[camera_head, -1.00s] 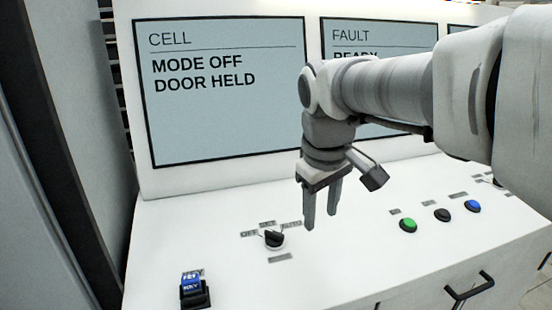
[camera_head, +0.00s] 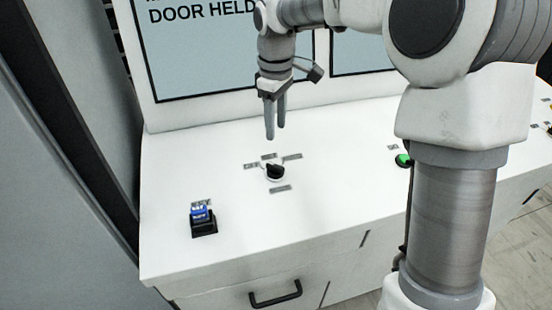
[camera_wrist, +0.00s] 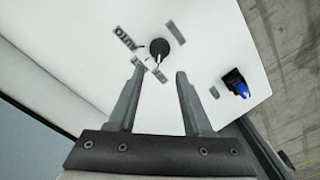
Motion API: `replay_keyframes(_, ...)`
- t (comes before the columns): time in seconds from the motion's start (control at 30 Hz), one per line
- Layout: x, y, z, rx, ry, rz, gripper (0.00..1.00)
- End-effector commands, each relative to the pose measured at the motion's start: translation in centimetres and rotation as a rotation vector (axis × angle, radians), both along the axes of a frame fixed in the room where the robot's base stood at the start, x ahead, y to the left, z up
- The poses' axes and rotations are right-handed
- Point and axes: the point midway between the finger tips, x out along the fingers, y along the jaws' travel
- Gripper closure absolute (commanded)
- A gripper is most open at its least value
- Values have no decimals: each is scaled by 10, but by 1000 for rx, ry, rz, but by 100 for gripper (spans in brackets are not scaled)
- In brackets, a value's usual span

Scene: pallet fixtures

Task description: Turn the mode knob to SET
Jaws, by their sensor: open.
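The black mode knob (camera_head: 275,172) stands on the white console top with small grey labels around it. Which label it points to is too small to tell. The knob also shows in the wrist view (camera_wrist: 159,49), just beyond my fingertips. My gripper (camera_head: 275,137) is open and empty, pointing down above the knob and apart from it. In the wrist view its two fingers (camera_wrist: 159,71) are spread, with the knob ahead of the space between them. The AUTO label (camera_wrist: 124,37) is readable there.
A blue-topped key switch (camera_head: 202,215) sits on the console (camera_head: 330,190) at front left. A green button (camera_head: 403,160) shows at the right beside my arm. The display (camera_head: 210,55) behind reads DOOR HELD; its upper line is cut off. A drawer handle (camera_head: 275,294) is below.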

Motion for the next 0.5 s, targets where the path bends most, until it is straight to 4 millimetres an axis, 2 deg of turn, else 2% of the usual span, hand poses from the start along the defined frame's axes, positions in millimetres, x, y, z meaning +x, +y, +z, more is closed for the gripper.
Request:
replay_keyframes(0.03, -1, 0, -12, -1, 6, 0, 50)
replay_keyframes(0.3, -1, 0, -70, 0, 6, -1, 50)
replay_keyframes(0.5, -1, 0, -103, -1, 3, -2, 50)
